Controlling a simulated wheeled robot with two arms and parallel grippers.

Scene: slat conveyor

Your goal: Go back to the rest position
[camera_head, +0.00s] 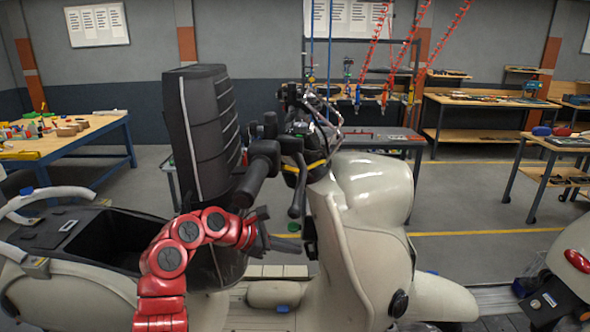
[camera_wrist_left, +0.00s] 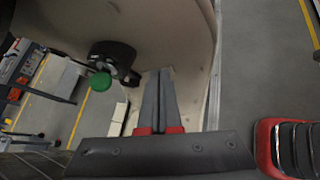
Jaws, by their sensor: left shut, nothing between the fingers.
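My left arm is red and reaches in front of the cream scooter (camera_head: 365,245). My left gripper (camera_head: 292,236) is beside the scooter's front shield, below the handlebar (camera_head: 262,165). In the left wrist view my left gripper (camera_wrist_left: 163,74) has its two grey fingers together and empty. The cream scooter body (camera_wrist_left: 170,30) is close behind them there; I cannot tell whether they touch it. My right gripper is not in view.
The black seat (camera_head: 200,135) stands upright over an open storage bay (camera_head: 105,240). A green round part (camera_wrist_left: 100,81) on a black mount is near the fingers. Workbenches (camera_head: 75,140) stand at the back. Another scooter (camera_head: 570,265) is at right.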

